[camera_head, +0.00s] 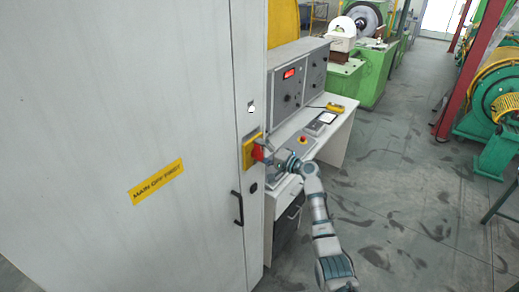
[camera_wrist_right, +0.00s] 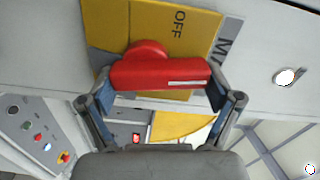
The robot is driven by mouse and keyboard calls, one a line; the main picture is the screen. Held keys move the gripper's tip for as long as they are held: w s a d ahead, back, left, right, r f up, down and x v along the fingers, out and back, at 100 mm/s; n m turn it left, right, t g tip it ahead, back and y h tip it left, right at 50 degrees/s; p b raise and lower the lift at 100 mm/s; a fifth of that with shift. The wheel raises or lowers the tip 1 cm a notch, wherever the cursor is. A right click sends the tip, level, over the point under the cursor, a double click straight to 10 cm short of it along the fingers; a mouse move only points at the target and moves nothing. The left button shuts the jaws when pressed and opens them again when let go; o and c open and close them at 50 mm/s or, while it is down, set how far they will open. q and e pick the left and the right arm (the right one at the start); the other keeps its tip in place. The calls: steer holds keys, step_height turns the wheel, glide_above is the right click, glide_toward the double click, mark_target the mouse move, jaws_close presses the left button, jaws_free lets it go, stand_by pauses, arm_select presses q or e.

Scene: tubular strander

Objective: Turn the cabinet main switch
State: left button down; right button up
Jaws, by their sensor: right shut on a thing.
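The cabinet main switch is a red handle (camera_wrist_right: 160,72) on a yellow plate (camera_wrist_right: 200,28) marked "OFF" in the right wrist view. In the head view the red handle (camera_head: 258,152) shows on its yellow plate (camera_head: 248,158) at the edge of the grey cabinet (camera_head: 190,80). My right gripper (camera_wrist_right: 162,88) has one finger at each end of the red handle and is shut on it. My left gripper is not in view.
A yellow label (camera_head: 157,182) reading "MAIN OFF FIRST" is on the cabinet door. A black door handle (camera_head: 238,208) sits below the switch. A control desk (camera_head: 335,140) with buttons stands close behind my right arm. The floor (camera_head: 400,180) to the right is clear.

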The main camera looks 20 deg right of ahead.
steer(key=shift+w+d+m+p, duration=0.15)
steer(key=shift+m+p, duration=0.3)
steer(key=shift+m, duration=0.65)
steer(key=shift+f, duration=0.1)
steer(key=o, duration=0.8)
steer(key=shift+o, duration=0.3)
steer(key=shift+w+d+f, duration=0.1)
steer(key=shift+d, duration=0.05)
steer(key=shift+d, duration=0.1)
steer(key=shift+d, duration=0.1)
steer(key=v, duration=1.1)
steer(key=shift+s+d+f, duration=0.15)
steer(key=shift+s+d, duration=0.15)
